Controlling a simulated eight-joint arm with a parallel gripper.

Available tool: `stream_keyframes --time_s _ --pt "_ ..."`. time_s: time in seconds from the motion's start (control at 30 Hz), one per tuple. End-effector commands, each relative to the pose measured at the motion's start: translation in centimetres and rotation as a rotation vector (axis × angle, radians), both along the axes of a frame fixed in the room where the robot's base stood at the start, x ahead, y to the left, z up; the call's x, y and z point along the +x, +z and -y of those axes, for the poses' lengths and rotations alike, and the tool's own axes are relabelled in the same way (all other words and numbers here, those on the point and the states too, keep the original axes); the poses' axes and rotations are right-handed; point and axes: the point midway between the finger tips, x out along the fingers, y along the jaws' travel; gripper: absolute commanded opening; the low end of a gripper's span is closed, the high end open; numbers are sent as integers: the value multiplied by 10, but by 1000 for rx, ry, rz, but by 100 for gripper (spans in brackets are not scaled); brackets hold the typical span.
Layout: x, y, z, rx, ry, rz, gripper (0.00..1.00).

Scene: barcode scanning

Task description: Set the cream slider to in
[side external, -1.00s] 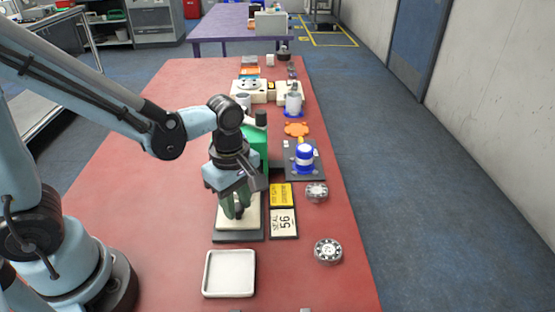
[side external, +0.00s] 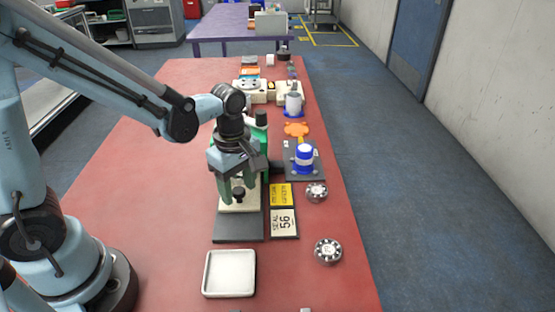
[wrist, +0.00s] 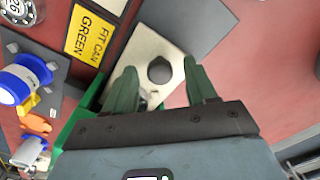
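The cream slider (side external: 226,207) is a flat plate with a dark round knob (side external: 238,195) on top. It lies on a dark grey base (side external: 238,228), at the far part toward the green housing (side external: 262,140), and bare base shows in front of it. In the wrist view the cream slider (wrist: 140,48) and its knob (wrist: 159,70) show ahead of the fingers. My gripper (side external: 238,188) is open over the knob, with green fingers on either side. In the wrist view my gripper (wrist: 161,82) shows gaps between both fingers and the knob. The plate's far end is partly hidden.
A yellow sign (side external: 280,195) and a "SEAL 56" card (side external: 283,222) lie right of the base. A white tray (side external: 229,273) stands in front. Metal dials (side external: 316,192) and a blue-and-white knob (side external: 304,158) stand to the right. The table's left side is clear.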

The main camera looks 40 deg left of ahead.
Motion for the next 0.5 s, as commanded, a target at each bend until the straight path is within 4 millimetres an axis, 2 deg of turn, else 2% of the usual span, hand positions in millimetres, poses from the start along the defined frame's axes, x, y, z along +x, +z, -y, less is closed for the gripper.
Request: stream_keyframes --time_s 0.27,0.5 --pt "0 4 0 0 0 -1 56" --pt "0 31 0 0 0 -1 56"
